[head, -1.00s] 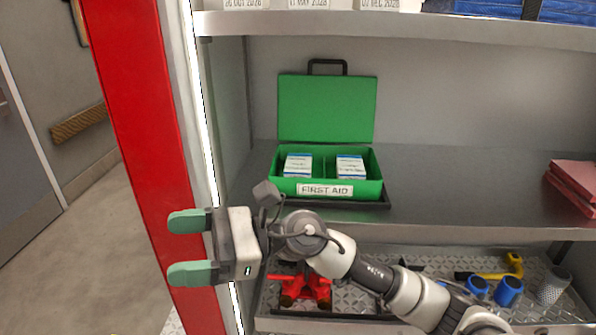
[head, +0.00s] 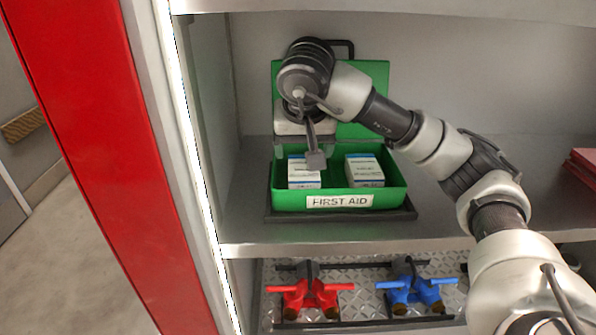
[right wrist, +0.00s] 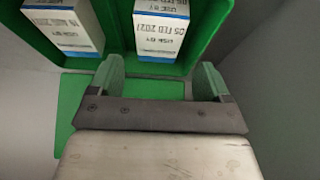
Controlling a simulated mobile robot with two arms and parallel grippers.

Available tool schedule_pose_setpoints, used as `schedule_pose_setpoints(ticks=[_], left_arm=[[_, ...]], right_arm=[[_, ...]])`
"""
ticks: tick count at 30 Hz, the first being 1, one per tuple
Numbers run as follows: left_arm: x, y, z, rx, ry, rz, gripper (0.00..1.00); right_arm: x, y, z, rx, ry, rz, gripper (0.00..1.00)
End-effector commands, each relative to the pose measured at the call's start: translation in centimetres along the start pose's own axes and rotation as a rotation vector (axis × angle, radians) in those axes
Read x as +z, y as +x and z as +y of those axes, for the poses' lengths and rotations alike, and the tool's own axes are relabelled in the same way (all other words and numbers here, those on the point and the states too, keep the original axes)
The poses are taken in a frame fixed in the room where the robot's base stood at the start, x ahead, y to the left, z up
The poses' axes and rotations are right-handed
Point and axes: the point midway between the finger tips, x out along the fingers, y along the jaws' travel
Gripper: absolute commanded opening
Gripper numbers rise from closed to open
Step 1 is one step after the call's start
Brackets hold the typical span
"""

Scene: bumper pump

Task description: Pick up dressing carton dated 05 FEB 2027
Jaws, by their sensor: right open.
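The carton marked 05 FEB 2027 (right wrist: 160,30) is white with blue bands and stands in the green first aid box. By the gripper's place, it is the left carton (head: 303,172) in the head view. My right gripper (right wrist: 162,72) is open and empty, its green fingers pointing towards this carton, one to each side of its line. The carton lies beyond the fingertips.
The open green box (head: 398,190) sits on a dark tray on the metal shelf, its lid (head: 375,85) raised behind. Another shelf is above. Red (head: 310,294) and blue (head: 412,287) valve fittings lie below. Red items (head: 583,165) are at far right.

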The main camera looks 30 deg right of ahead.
Motion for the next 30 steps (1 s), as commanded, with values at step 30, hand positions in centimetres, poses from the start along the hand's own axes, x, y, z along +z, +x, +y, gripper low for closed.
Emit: schedule_pose_setpoints(ticks=[30], left_arm=[[1.1, -2.6, 0.2, 0.003, -0.001, -0.021, 0.0]], right_arm=[[-0.3, 8.7, 0.1, -0.004, 0.0, -0.002, 0.73]])
